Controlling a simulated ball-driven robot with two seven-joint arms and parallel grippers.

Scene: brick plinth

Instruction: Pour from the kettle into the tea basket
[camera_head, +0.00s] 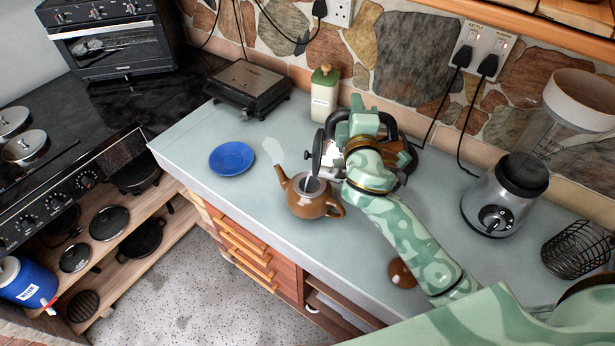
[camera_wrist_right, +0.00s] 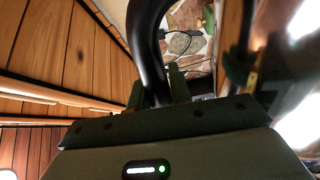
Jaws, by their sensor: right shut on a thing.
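The kettle (camera_head: 330,156), silver and black, is mostly hidden behind my right gripper (camera_head: 364,124). My right gripper is shut on its black handle, and the handle (camera_wrist_right: 143,32) runs up between the jaws in the right wrist view. The kettle's visible silver part is close above and behind the brown teapot (camera_head: 306,203). The tea basket (camera_head: 312,185) shows as a dark round opening in the top of the teapot. I cannot tell whether any water is flowing. My left gripper is not in view.
A brown lid (camera_head: 402,273) lies near the counter's front edge, beside my right arm. A blue saucer (camera_head: 231,158) lies left of the teapot. A green-and-white canister (camera_head: 324,94) stands behind. A blender (camera_head: 505,195) and wire basket (camera_head: 578,249) stand right.

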